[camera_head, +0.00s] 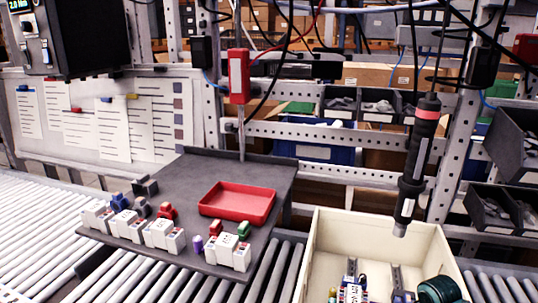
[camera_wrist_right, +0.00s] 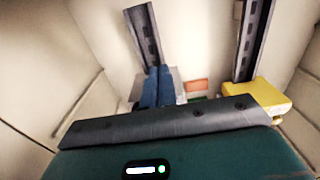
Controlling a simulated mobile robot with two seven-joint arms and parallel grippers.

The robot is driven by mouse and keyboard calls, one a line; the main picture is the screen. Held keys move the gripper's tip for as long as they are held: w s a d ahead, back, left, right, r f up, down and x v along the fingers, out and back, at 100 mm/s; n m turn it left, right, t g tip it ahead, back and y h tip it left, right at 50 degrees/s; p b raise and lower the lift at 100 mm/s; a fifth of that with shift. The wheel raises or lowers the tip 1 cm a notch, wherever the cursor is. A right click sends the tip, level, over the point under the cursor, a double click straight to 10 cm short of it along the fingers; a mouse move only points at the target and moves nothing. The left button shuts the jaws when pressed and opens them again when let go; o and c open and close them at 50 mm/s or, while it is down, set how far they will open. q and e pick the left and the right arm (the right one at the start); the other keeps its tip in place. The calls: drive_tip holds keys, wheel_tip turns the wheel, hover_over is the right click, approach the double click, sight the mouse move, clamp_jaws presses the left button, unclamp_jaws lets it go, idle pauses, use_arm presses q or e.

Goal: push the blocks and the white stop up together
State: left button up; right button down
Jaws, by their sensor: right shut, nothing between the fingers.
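Several white blocks stand in a row along the front edge of the dark grey board (camera_head: 262,172) in the head view, including a left group (camera_head: 122,224), a middle group (camera_head: 163,237) and a right group (camera_head: 228,251). I cannot tell which piece is the white stop. My right gripper (camera_wrist_right: 158,86) shows in the right wrist view with two blue fingers shut and empty, reaching into the cream bin (camera_head: 325,238). Its dark green body is at the bottom right of the head view. Small mixed parts (camera_head: 351,289) lie low in the bin, partly cut off. My left gripper is out of view.
A red tray (camera_head: 238,203) sits on the board. Slotted rails (camera_wrist_right: 146,35) and a yellow piece (camera_wrist_right: 268,98) are in the bin. A black screwdriver (camera_head: 414,165) hangs above the bin's back edge. Rollers (camera_head: 30,235) run in front of the board.

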drive_tip(key=shift+s, duration=0.15)
drive_tip(key=shift+r, duration=0.1)
idle(0.3)
drive_tip(key=shift+r, duration=0.9)
wheel_tip(320, 180, up, 12)
drive_tip(key=shift+s+a+f, duration=0.15)
drive_tip(key=shift+s, duration=0.25)
